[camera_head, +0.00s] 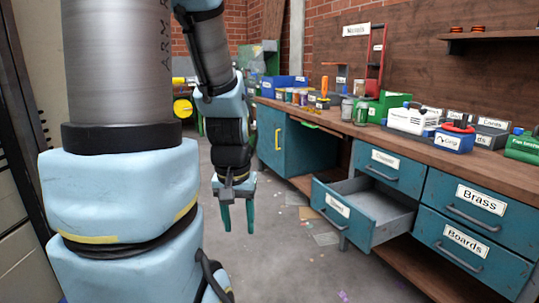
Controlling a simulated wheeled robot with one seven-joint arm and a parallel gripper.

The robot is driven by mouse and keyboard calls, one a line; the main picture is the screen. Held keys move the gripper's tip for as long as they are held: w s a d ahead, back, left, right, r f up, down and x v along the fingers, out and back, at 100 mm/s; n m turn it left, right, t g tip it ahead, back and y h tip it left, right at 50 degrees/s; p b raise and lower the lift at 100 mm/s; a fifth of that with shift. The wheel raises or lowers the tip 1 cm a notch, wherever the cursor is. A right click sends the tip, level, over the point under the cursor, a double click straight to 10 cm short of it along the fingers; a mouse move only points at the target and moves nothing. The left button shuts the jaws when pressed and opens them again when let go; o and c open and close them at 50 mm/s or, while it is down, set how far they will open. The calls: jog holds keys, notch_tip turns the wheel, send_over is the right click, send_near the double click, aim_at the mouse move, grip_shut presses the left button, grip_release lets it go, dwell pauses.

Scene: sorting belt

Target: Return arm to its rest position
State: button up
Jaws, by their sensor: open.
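My gripper (238,218) hangs at the end of my arm, left of the middle of the picture. Its two dark green fingers point down and stand apart, with nothing between them. It is over the grey floor, to the left of the open drawer and clear of the workbench. My arm's large blue and grey links fill the left side and hide much behind them.
A teal workbench (380,127) runs along the right, with several boxes and jars on top. A drawer (347,207) stands pulled out and looks empty where I can see inside. Closed drawers carry "Brass" (476,200) and "Boards" (464,241) labels.

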notch_tip(320, 180, up, 17)
jog(key=p, duration=1.4)
jog(key=shift+f, duration=0.2)
